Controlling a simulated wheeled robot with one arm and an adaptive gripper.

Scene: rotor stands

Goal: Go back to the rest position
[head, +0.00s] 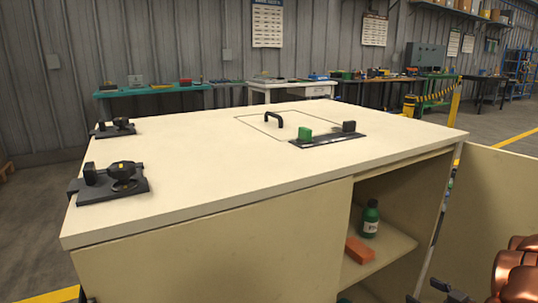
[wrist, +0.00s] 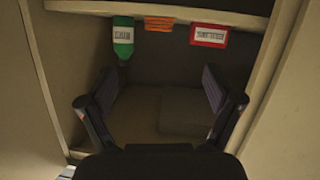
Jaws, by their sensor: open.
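My gripper (wrist: 158,92) is open in the wrist view, with its two dark fingers spread apart and nothing between them. It faces the inside of the cabinet below the worktop (head: 210,150). In the head view, part of my gripper (head: 450,292) shows dark at the lower right edge, beside my copper-coloured arm. Two dark rotor stands, a near one (head: 110,190) and a far one (head: 114,129), sit on the left side of the worktop. The near one bears a round dark part with a yellow mark.
The cabinet's open door (head: 500,195) stands at the right. Its shelf holds a green bottle (head: 370,219) and an orange block (head: 359,250); a red-edged box (wrist: 208,36) shows in the wrist view. A black plate (head: 328,140) with green and black blocks lies beside a handled hatch (head: 273,118).

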